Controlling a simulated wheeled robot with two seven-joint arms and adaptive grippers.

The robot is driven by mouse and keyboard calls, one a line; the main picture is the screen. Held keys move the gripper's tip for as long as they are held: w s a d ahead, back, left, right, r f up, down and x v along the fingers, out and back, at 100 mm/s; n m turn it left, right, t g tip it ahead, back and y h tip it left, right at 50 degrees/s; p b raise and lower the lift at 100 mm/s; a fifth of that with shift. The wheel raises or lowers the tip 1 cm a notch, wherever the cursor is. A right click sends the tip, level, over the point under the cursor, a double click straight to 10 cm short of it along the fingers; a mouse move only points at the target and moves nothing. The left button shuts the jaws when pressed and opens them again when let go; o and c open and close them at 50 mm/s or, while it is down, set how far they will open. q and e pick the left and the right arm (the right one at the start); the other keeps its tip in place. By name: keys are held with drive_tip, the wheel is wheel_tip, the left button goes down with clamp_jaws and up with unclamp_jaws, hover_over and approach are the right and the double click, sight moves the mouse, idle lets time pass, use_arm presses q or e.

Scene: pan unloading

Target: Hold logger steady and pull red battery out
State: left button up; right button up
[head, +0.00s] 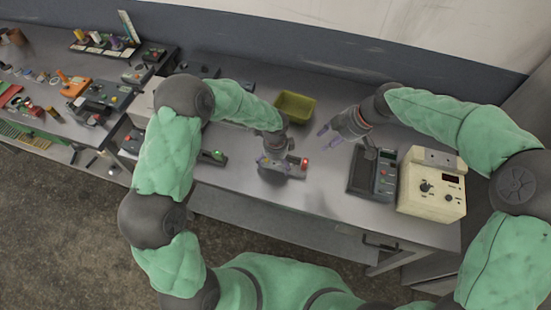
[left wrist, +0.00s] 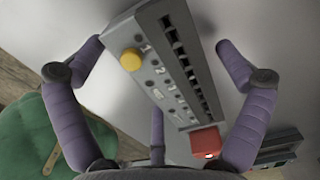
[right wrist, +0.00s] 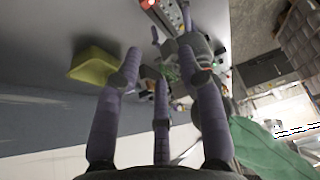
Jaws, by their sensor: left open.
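The grey logger (head: 293,172) lies on the bench under my left gripper (head: 275,163). In the left wrist view the logger (left wrist: 160,62) has a yellow button, numbered marks and a row of dark slots. The red battery (left wrist: 207,142) sits at its lower end there; in the head view the battery (head: 305,161) is at the logger's right end. My left gripper's fingers are spread on both sides of the logger, with gaps visible. My right gripper (head: 330,136) is open and empty, above the bench to the right of the battery. The battery (right wrist: 148,3) shows at the right wrist view's top edge.
An olive bin (head: 295,106) stands behind the logger. A dark grey meter (head: 374,172) and a cream instrument box (head: 431,186) stand to the right. A small device with a green light (head: 214,156) lies left of the logger. Bench between logger and meter is clear.

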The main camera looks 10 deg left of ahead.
use_arm(q)
drive_tip(key=c, duration=1.3)
use_arm(e)
drive_tip(key=o, duration=0.3)
use_arm(q)
drive_tip(key=shift+s+f, duration=0.1)
use_arm(e)
drive_tip(key=shift+o, duration=0.2)
drive_tip(key=n+h, duration=0.6)
drive_tip(key=n, duration=1.2)
hover_over(304, 161)
wheel_tip(304, 161, down, 3)
drive_tip(key=shift+g, duration=0.3)
wheel_tip(304, 161, down, 12)
drive_tip(key=shift+f, duration=0.1)
